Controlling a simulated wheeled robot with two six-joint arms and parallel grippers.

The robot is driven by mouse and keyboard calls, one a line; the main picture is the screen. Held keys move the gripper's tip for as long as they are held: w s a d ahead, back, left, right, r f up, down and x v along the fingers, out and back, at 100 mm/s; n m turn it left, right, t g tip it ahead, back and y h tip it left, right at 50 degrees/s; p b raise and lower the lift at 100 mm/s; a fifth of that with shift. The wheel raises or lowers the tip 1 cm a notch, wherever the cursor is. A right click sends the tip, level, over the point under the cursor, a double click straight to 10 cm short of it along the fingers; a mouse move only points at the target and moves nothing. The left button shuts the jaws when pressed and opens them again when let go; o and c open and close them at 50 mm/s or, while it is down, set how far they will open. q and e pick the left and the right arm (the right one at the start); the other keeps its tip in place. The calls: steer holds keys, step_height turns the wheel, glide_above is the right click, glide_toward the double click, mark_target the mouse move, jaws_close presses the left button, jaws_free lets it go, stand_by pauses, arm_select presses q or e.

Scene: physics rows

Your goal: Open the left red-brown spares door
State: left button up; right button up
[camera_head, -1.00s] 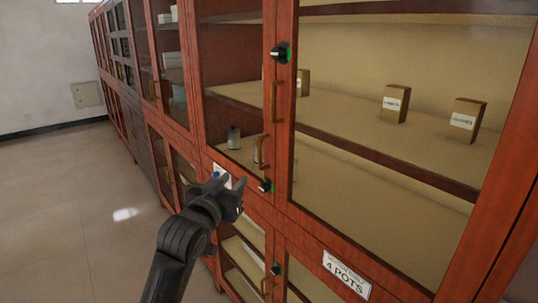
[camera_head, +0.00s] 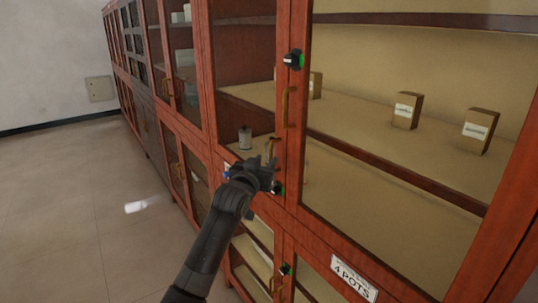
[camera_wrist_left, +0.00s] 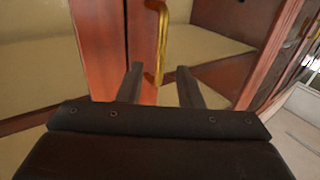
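The red-brown cabinet's left glass door (camera_head: 232,60) appears closed, with a small container (camera_head: 245,138) behind its glass. Its upright brass handle (camera_head: 271,150) is partly hidden by my left gripper (camera_head: 266,166). In the left wrist view the handle (camera_wrist_left: 160,45) stands between and just ahead of the two spread fingers of my left gripper (camera_wrist_left: 158,78). The fingers are open, and I see no grip on the handle. The white label low on this door is mostly hidden behind the gripper. My right gripper is in neither view.
The neighbouring right door has its own brass handle (camera_head: 288,106) and small boxes (camera_head: 407,110) inside. Black knobs with green marks (camera_head: 293,60) sit on the frames. Lower doors carry a "4 POTS" label (camera_head: 353,278).

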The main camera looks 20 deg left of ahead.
mark_target(270, 155)
arm_select(q)
steer(key=shift+w+d+p, duration=0.15)
steer(key=shift+w+p, duration=0.2)
steer(key=shift+w, duration=1.55)
jaws_close()
